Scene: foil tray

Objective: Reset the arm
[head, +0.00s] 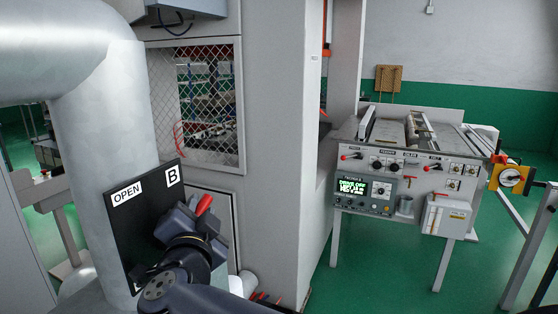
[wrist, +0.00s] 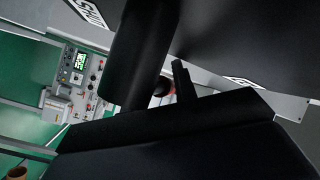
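My gripper (head: 194,222) is in front of a black plate (head: 144,218) marked "OPEN" and "B" on a large grey pipe (head: 90,130). A red handle (head: 203,204) sticks up right at my gripper in the head view. In the wrist view, dark parts of my gripper (wrist: 165,78) fill much of the picture, and a small red patch (wrist: 169,91) shows between them. I cannot tell whether the fingers touch or hold the red handle. The plate's lettering shows partly at the wrist view's top and right.
A grey cabinet (head: 275,140) with a mesh window (head: 208,100) stands behind the pipe. A control console (head: 410,150) with a lit green screen (head: 352,188), knobs and red levers stands at the right. The green floor (head: 390,262) in front of it is partly clear, with metal rails at far right.

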